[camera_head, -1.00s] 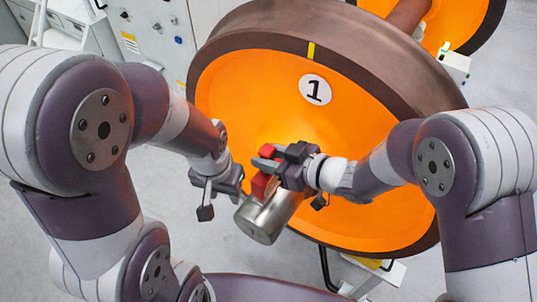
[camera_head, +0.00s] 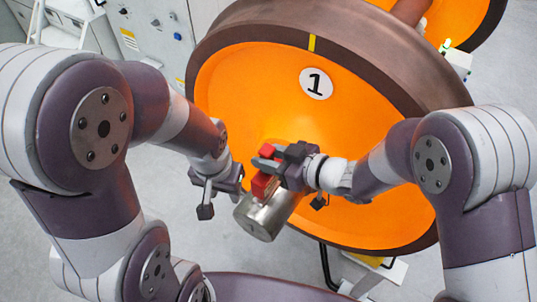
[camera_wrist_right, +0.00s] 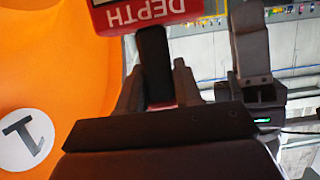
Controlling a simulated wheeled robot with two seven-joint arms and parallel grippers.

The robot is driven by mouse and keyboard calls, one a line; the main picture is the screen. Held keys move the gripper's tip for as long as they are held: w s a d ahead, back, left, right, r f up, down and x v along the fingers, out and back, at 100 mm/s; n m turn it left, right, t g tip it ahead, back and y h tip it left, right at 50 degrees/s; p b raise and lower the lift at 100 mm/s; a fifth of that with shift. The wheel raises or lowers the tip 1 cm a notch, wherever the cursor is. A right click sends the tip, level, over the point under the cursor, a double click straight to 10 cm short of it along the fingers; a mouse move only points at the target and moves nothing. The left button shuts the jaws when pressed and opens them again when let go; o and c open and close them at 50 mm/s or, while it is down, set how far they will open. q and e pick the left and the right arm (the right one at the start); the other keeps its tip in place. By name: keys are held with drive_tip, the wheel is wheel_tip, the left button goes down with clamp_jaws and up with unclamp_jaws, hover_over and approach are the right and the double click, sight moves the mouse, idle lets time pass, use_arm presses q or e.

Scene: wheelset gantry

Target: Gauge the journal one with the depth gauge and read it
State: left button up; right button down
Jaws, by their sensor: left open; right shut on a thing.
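The orange wheel marked 1 (camera_head: 225,95) fills the middle of the head view. A bare steel journal (camera_head: 264,216) sticks out from its centre towards me. My right gripper (camera_head: 276,165) is shut on the red depth gauge (camera_head: 262,187), which is at the journal's upper side; whether they touch I cannot tell. In the right wrist view the gauge (camera_wrist_right: 140,14) shows the word DEPTH upside down, and its reading is not visible. My left gripper (camera_head: 214,196) is open and empty, just left of the journal and gauge.
A second orange wheel (camera_head: 470,18) stands behind at the top right. A small pale unit with a green light (camera_head: 455,62) is beside the front wheel's rim. Grey cabinets (camera_head: 150,40) stand at the back left. The floor at left is clear.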

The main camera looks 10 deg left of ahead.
drive_tip(key=shift+f+b, duration=0.55)
drive_tip(key=shift+f, duration=0.2)
drive_tip(key=shift+r, duration=0.1)
idle(0.7)
wheel_tip(320, 180, up, 9)
drive_tip(key=p, duration=0.8)
idle(0.4)
